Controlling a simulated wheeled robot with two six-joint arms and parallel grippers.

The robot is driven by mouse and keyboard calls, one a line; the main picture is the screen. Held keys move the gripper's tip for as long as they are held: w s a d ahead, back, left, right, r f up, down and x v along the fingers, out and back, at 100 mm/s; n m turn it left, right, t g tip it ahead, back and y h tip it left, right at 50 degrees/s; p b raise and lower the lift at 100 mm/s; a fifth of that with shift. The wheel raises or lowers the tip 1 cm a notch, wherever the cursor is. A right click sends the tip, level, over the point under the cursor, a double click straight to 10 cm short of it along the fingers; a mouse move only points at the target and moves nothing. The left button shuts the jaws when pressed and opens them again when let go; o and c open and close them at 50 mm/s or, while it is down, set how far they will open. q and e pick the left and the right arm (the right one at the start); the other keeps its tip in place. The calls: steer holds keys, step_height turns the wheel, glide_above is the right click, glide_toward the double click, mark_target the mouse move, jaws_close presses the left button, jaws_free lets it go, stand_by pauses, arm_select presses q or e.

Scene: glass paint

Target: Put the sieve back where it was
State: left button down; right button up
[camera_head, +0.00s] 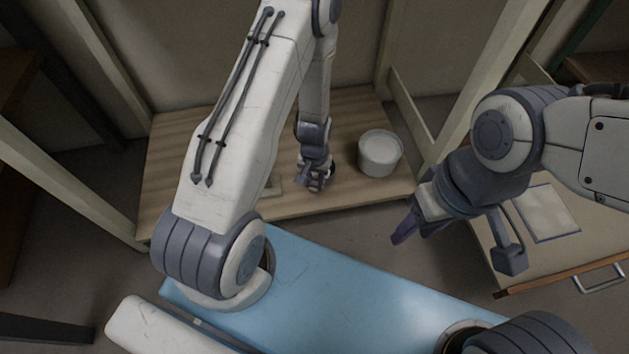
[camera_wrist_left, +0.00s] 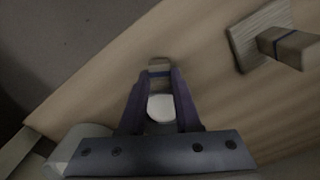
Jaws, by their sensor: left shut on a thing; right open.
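My left gripper (camera_head: 316,186) is low over the wooden shelf, just left of a white bucket. In the left wrist view its purple fingers (camera_wrist_left: 160,100) are shut on a small piece, which I take to be the sieve (camera_wrist_left: 159,68). Its pale end with a dark stripe shows past the fingertips, and a white round patch shows between the fingers. The rest is hidden, and I cannot tell whether it touches the shelf. My right gripper (camera_head: 418,230) is open and empty, off the shelf's front right corner.
The white bucket (camera_head: 380,150) stands on the wooden shelf (camera_head: 215,125). A square plate with a blue-striped block handle (camera_wrist_left: 285,45) lies left of my left gripper in the head view. A cabinet with a pale framed panel (camera_head: 545,213) is at right. The shelf's left part is clear.

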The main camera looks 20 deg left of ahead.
arm_select(q)
steer(key=shift+f, duration=0.3)
steer(key=c, duration=0.5)
jaws_free()
steer(key=shift+r, duration=0.1)
step_height(320, 180, up, 10)
steer(key=p, duration=1)
steer(key=shift+r, duration=0.15)
